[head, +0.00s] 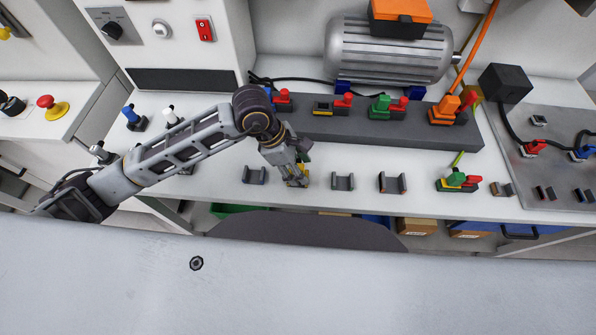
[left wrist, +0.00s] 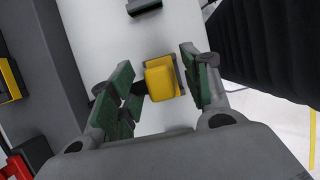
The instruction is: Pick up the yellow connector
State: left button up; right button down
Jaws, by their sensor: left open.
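The yellow connector (left wrist: 160,82) sits on the white bench top, in a dark holder, in the left wrist view. My left gripper (left wrist: 158,92) is open, with its green-padded fingers on either side of the connector. A gap shows between the connector and the finger on the right; on the left I cannot tell whether a finger touches. In the head view my left gripper (head: 297,178) points down at the connector, which shows only as a bit of yellow, mostly hidden by the fingers. My right gripper is not in view.
Empty dark holders (head: 343,181) stand in a row along the bench's front. Behind them a grey block (head: 335,130) carries red, green and orange connectors. A green and red connector (head: 459,181) sits to the right. A silver motor (head: 388,52) stands at the back.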

pick_arm(q)
jog(key=c, duration=0.3)
grip_shut()
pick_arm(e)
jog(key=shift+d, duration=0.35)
pick_arm(q)
jog(key=shift+r, duration=0.1)
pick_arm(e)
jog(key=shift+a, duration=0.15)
